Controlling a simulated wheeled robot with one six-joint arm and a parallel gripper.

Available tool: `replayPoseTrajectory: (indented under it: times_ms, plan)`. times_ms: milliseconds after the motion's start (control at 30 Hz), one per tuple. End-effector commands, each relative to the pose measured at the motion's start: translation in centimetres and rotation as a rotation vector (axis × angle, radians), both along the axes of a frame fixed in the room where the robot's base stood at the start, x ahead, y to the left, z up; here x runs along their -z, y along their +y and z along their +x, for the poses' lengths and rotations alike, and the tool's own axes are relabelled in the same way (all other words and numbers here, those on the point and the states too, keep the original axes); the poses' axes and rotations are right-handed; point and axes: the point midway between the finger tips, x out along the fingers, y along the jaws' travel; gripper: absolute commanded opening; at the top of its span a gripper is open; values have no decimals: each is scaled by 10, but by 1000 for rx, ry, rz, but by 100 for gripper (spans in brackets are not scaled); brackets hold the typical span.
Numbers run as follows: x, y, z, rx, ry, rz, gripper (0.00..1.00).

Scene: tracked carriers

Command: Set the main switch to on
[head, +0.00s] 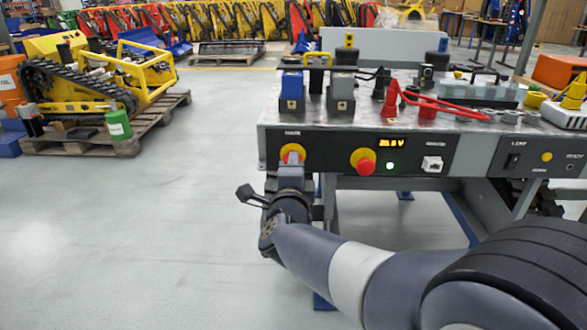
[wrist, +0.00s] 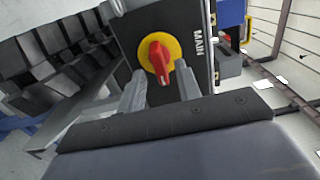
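The main switch (head: 292,150) is a red rotary knob on a round yellow plate, at the left end of the bench's dark front panel. In the wrist view the red knob (wrist: 158,62) stands on its yellow plate beside the label MAIN. Its long handle runs roughly up and down in that view. My gripper (head: 291,166) is right in front of the switch and partly hides it in the head view. In the wrist view my gripper (wrist: 161,78) is open, one finger on each side of the knob, with gaps visible. I cannot tell whether the tips reach past the handle.
A red mushroom button (head: 366,164) on a yellow plate is right of the switch. A lit display (head: 391,143) and a green light (head: 389,166) are near it. A lamp switch (head: 512,161) is further right. Open floor (head: 200,200) lies left of the bench (head: 370,115).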

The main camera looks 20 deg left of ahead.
Motion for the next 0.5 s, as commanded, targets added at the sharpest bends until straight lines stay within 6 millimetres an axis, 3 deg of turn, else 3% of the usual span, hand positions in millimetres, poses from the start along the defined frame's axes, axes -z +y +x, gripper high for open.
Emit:
replayPoseTrajectory:
  times_ms: [500]
  plan:
    - [-2, -19, -85, -4, 1, 0, 33]
